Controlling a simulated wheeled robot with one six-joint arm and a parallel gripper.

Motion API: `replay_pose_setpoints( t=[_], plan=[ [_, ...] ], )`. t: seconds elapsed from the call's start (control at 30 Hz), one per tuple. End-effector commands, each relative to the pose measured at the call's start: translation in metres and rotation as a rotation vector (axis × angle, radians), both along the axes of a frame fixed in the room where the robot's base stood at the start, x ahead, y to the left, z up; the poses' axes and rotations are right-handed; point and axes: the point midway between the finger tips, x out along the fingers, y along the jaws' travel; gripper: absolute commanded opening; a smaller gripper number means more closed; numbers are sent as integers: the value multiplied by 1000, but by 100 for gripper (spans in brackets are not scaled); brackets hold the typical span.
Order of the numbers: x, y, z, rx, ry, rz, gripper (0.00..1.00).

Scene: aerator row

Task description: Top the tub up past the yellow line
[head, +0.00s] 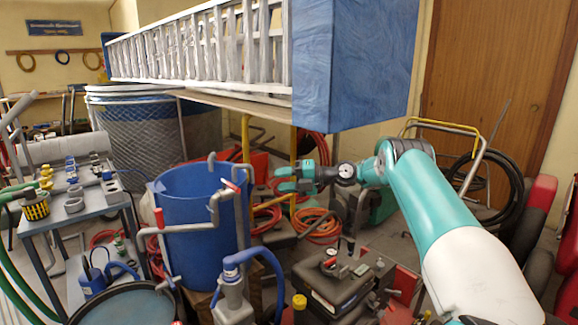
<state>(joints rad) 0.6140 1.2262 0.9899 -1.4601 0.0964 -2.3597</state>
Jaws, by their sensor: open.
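A large blue tub (185,235) stands at centre left, with grey pipes (220,205) hooked over its rim. Its water level is hidden, and I see no yellow line on the part in view. My gripper (283,179) is in mid-air to the right of the blue tub. Its teal fingers point left, apart and empty, and it touches nothing that I can see.
A grey pump-like unit (232,295) with a blue hose stands in front of the blue tub. A black case (345,290) lies below my arm. A bench of fittings (75,195) is at left. A white slatted rack (200,50) and blue block (355,65) hang above. Coiled hoses (318,225) lie behind.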

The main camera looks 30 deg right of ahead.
Motion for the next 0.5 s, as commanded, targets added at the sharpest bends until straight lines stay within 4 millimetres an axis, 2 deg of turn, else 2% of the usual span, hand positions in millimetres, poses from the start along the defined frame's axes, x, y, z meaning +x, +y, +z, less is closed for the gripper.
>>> replay_pose_setpoints(
  t=[0.03, 0.5],
  plan=[
    [-1, -1, 9, 1, 1, -1, 42],
    [-11, -7, 9, -1, 3, -4, 42]
  ],
)
